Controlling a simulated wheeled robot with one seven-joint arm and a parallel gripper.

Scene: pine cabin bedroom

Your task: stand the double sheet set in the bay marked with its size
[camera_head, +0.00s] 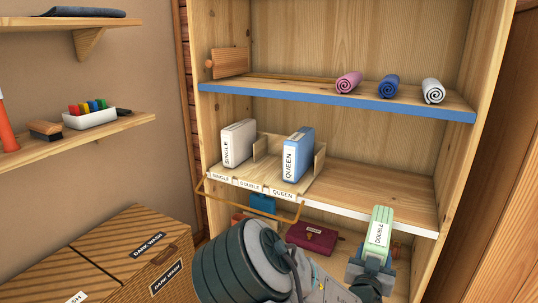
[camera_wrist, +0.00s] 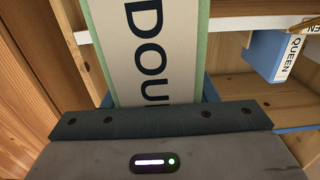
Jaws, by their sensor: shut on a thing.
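The double sheet set (camera_head: 380,228) is a green pack with a white label reading DOUBLE. My gripper (camera_head: 372,268) is shut on its lower end and holds it upright, slightly tilted, in front of the shelf's right part. In the wrist view the double sheet set (camera_wrist: 152,50) rises from the jaws, its label partly cut off. The divided tray (camera_head: 252,187) on the middle shelf has bays marked SINGLE, DOUBLE and QUEEN. The DOUBLE bay (camera_head: 266,158) is empty, between the white single set (camera_head: 238,143) and the blue queen set (camera_head: 297,155), which also shows in the wrist view (camera_wrist: 270,57).
A rail (camera_head: 245,204) runs along the tray's front. The middle shelf (camera_head: 380,196) is bare right of the tray. Rolled towels (camera_head: 389,86) lie on the upper shelf. A dark red case (camera_head: 312,237) sits below. Dark wash boxes (camera_head: 130,250) stand at left.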

